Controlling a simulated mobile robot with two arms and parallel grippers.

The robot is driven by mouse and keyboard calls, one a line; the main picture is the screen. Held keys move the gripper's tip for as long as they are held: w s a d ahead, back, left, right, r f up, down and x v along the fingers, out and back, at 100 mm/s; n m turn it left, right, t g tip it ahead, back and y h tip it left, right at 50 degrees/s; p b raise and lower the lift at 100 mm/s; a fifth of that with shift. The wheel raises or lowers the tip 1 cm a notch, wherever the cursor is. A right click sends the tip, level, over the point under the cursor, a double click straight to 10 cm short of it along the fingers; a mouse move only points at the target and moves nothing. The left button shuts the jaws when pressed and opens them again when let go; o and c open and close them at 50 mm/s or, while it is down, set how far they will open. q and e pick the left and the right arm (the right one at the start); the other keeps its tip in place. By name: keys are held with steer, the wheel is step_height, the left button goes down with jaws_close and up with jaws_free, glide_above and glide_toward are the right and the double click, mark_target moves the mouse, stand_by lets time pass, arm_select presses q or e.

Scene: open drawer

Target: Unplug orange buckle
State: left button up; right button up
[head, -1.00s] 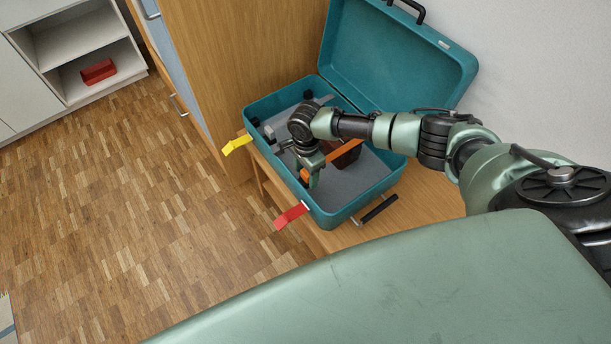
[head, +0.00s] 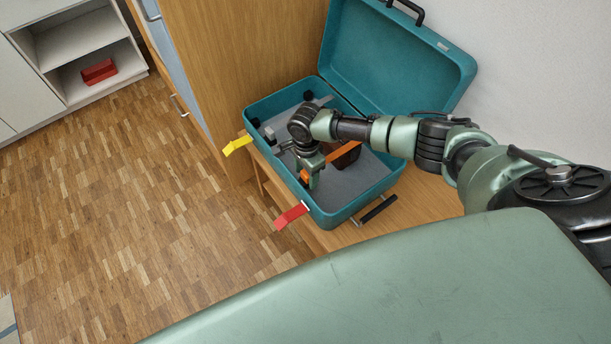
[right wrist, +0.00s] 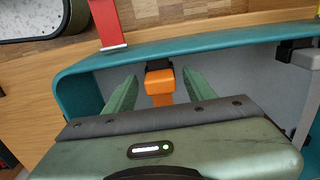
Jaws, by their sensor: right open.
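The orange buckle (head: 304,176) is inside the open teal case (head: 333,221), near its front wall. In the right wrist view the orange buckle (right wrist: 160,82) has a black part at its far end, close to the case wall. An orange strap (head: 344,152) runs across a dark brown object in the case. My right gripper (head: 312,180) points down into the case. In the right wrist view my right gripper (right wrist: 160,91) is open, with one green finger on each side of the buckle and visible gaps between. My left gripper is not in view.
The case stands on a wooden surface (head: 428,207) with its lid (head: 395,55) open toward the white wall. A grey and black fitting (right wrist: 304,58) is at the right in the wrist view.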

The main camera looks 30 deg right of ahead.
mark_target(306, 173)
steer(key=shift+p, duration=0.4)
stand_by(0.3)
jaws_close()
steer(key=shift+r, duration=0.1)
steer(key=shift+r+p, duration=2.9)
steer(key=shift+p, duration=0.85)
